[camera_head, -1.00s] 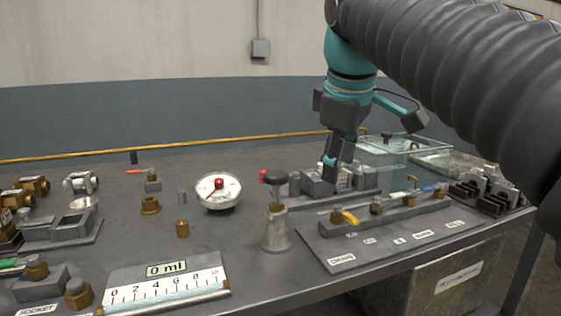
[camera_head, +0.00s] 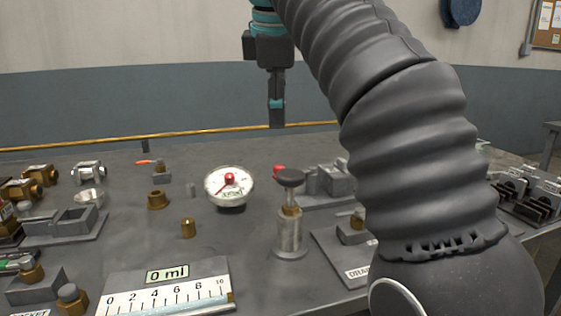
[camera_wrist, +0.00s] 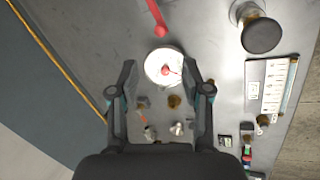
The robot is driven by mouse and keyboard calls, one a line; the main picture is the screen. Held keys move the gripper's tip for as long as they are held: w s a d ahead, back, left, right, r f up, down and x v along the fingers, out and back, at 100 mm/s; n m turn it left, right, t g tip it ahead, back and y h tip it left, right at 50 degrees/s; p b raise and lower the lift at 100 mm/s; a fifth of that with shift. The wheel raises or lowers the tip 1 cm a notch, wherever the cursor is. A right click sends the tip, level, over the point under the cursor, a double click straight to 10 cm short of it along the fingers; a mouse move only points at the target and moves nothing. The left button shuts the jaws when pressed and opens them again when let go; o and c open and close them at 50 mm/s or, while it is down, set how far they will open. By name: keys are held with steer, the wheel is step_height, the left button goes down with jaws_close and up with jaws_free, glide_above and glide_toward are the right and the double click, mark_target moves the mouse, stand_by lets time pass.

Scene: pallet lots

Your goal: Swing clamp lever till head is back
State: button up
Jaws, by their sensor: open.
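The clamp (camera_head: 335,181) is a grey block assembly on a plate right of the bench's middle, partly hidden behind my arm. Its lever has a red end (camera_head: 279,171), seen just behind a black knob. In the wrist view a red lever (camera_wrist: 156,15) with a ball end runs in from the top edge; the clamp body is out of that view. My gripper (camera_head: 277,118) points down, raised above the back of the bench. In the wrist view its fingers (camera_wrist: 160,80) are spread wide and empty, below the lever's ball end. The clamp head's position cannot be made out.
A white dial gauge (camera_head: 230,187) stands left of the lever. A black-knobbed metal post (camera_head: 290,225) stands in front of the clamp. A scale panel (camera_head: 168,290) reads 0 ml. Brass fittings (camera_head: 157,200) stand left. A yellow rail (camera_head: 100,146) runs along the back.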

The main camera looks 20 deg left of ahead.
mark_target(280, 166)
steer(key=b+x, duration=0.1)
steer(key=x, duration=1.1)
steer(key=shift+f, duration=0.2)
jaws_close()
